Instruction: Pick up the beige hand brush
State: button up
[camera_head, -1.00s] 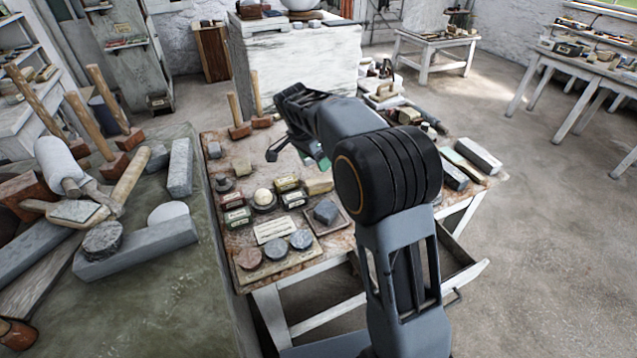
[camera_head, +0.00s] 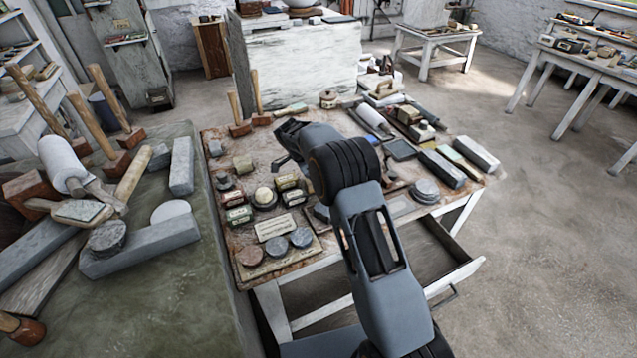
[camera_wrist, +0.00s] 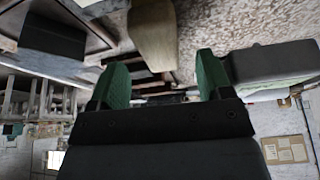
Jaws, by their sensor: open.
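A beige block-like thing with a rounded end (camera_wrist: 153,36), which looks like the beige hand brush, shows in the wrist view just beyond the gap between my fingertips, apart from them. I cannot make out bristles. In the head view my arm seems to hide it. My gripper (camera_wrist: 162,78) is open and empty, with a green pad on each finger. In the head view my gripper (camera_head: 289,137) is above the middle of the worktable (camera_head: 262,146), and its fingertips are hard to make out.
Small tins (camera_head: 239,215) and a board with round stones (camera_head: 276,254) lie at the table's near left. Mallets (camera_head: 239,128) stand at the back left. Grey whetstones (camera_head: 476,153) and a white roller (camera_head: 373,117) lie to the right. A drawer (camera_head: 440,250) stands open in front.

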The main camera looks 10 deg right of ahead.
jog(key=p+x, duration=0.1)
jog(key=x, duration=0.3)
jog(key=shift+f+p, duration=0.1)
jog(key=shift+p, duration=0.25)
jog(key=shift+d+f, duration=0.25)
jog(key=shift+f, duration=0.3)
jog(key=shift+f, duration=0.1)
jog(key=shift+c, duration=0.3)
jog(key=c, duration=1)
